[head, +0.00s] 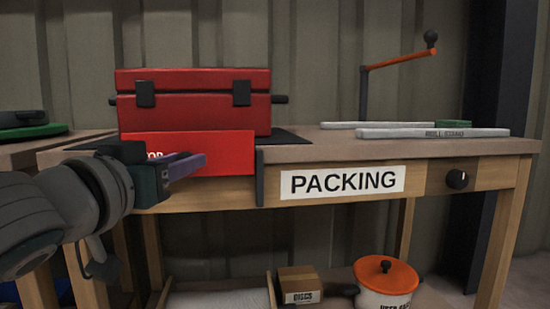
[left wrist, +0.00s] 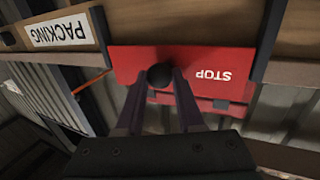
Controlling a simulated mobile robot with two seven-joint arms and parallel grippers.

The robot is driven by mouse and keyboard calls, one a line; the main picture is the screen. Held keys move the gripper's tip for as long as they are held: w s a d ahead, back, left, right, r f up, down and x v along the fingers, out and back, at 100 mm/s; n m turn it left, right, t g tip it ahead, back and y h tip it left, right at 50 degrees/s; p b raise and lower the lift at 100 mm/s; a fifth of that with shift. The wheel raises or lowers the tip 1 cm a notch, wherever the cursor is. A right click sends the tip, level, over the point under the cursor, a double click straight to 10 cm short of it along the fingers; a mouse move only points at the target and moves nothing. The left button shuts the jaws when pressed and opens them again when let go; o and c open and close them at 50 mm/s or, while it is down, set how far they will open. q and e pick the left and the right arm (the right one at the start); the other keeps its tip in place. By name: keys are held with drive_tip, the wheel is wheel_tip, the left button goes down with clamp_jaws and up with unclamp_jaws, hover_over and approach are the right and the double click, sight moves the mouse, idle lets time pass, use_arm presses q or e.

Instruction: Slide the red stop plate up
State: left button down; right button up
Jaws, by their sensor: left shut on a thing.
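The red stop plate (head: 228,153) stands upright at the bench's front edge, before a red toolbox. Its upper part rises above the bench top. In the left wrist view the plate (left wrist: 208,60) shows the word STOP upside down and a round black knob (left wrist: 160,75). My left gripper (head: 190,166) is at the plate's front, and in the left wrist view its fingers (left wrist: 160,88) are shut on the knob. In the head view the gripper hides the knob and part of the lettering. My right gripper is in neither view.
A red toolbox (head: 193,105) with black latches sits behind the plate. A dark guide strip (head: 260,178) borders the plate's right side. The bench (head: 420,150) carries a crank stand (head: 433,133). A box (head: 298,281) and an orange-lidded pot (head: 385,275) stand below.

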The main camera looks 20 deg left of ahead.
use_arm(q)
wheel_tip(320, 180, up, 2)
drive_tip(key=shift+r+p, duration=0.2)
drive_tip(key=shift+p, duration=0.35)
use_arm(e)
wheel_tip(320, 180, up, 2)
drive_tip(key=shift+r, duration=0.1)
use_arm(q)
drive_tip(key=c, duration=0.8)
unclamp_jaws()
drive_tip(key=shift+c, duration=0.2)
drive_tip(key=shift+f, duration=0.1)
drive_tip(key=shift+s+d, duration=0.1)
drive_tip(key=shift+s, duration=0.35)
drive_tip(key=s+d+p, duration=0.1)
drive_tip(key=s+p, duration=0.1)
drive_tip(key=s, duration=0.7)
drive_tip(key=shift+d, duration=0.2)
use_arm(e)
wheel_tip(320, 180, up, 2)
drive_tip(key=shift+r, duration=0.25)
